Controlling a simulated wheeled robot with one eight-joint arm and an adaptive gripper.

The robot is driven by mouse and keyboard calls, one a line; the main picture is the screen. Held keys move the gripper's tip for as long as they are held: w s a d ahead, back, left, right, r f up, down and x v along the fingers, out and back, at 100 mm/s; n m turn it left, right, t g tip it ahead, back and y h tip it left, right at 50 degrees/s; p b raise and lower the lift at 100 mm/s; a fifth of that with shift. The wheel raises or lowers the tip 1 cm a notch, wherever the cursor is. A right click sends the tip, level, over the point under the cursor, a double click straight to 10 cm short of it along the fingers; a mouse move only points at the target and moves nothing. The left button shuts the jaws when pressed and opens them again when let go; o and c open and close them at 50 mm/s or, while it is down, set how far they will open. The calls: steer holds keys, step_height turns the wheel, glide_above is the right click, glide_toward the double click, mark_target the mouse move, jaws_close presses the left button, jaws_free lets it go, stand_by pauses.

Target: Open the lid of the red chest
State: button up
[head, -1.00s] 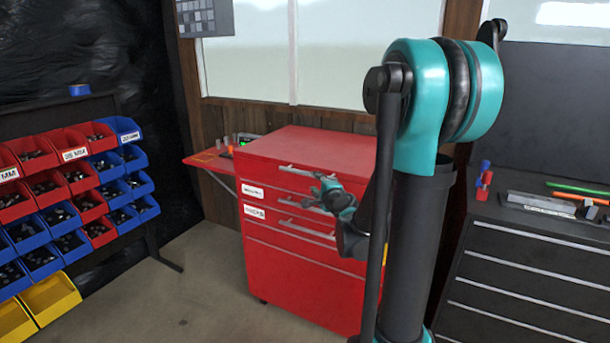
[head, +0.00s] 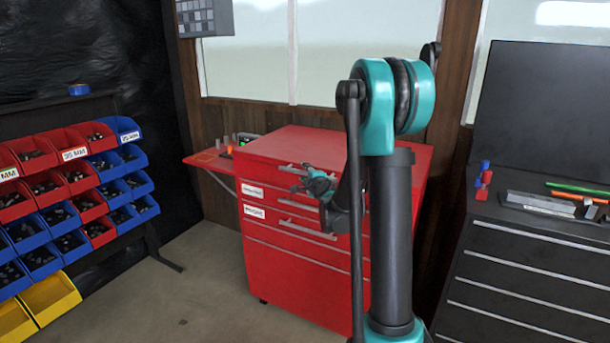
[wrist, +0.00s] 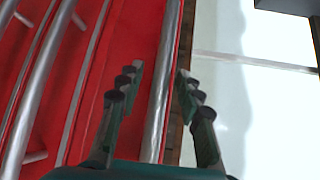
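The red chest (head: 300,265) stands in the middle of the head view with its lid (head: 320,146) down. A silver handle (head: 290,169) runs along the upper front edge. My gripper (head: 298,183) is at the chest's front, close to this top handle. In the wrist view my gripper (wrist: 159,78) is open, and a silver bar (wrist: 162,85) runs lengthwise between its two fingers. I cannot tell whether either finger touches the bar. My arm hides part of the chest's right side.
More drawer handles (head: 306,228) lie below on the chest front. A red side shelf (head: 212,161) with small items joins its left. Racks of red and blue bins (head: 75,190) stand at left. A black tool chest (head: 530,270) stands at right. Floor is clear between bins and chest.

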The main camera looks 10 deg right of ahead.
jaws_close()
stand_by(0.4)
